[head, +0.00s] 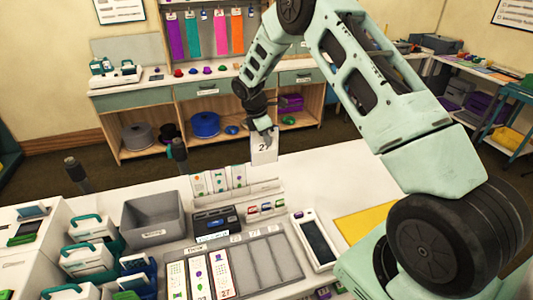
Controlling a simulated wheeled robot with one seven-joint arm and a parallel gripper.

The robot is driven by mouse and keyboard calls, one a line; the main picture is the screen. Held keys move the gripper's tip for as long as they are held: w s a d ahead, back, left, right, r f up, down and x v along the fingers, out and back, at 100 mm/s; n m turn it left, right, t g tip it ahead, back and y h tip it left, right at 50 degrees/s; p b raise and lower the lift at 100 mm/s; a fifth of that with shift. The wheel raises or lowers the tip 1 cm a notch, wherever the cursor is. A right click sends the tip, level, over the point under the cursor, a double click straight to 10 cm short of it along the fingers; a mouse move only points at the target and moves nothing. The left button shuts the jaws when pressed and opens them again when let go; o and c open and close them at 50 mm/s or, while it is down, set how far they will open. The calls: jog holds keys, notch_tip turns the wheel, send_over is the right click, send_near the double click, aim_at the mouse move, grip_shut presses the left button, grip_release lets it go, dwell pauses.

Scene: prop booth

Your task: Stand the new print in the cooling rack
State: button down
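My gripper (263,127) is at the end of my raised arm, above the far part of the white counter. A white print (264,151) with a dark number, seemingly 27, hangs upright below it, held at its top edge. The fingers are small and partly hidden. A pale rack (262,189), seemingly the cooling rack, stands on the counter below and left of the held print. Several printed cards (220,180) stand upright in its left part. Its right part shows no cards. The held print appears apart from the rack; the exact gap is hard to tell.
In front lie a dark printer-like device (217,219), a grey sectioned tray (262,262) with several printed strips at left, and a white tablet-like device (314,240). A grey bin (153,217) and green-handled boxes (88,228) stand left. A yellow sheet (365,222) lies right.

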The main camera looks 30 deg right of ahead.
aim_at(267, 157)
jog(key=shift+f+b, duration=0.85)
jog(key=shift+f, duration=0.55)
jog(key=shift+f, duration=0.1)
jog(key=shift+f+b, duration=1.55)
jog(key=shift+f, duration=0.65)
jog(key=shift+f, duration=0.3)
jog(key=shift+f+b, duration=1.45)
jog(key=shift+f, duration=0.85)
jog(key=shift+f, duration=0.1)
jog(key=c, duration=1.6)
grip_release()
jog(key=shift+o, duration=0.2)
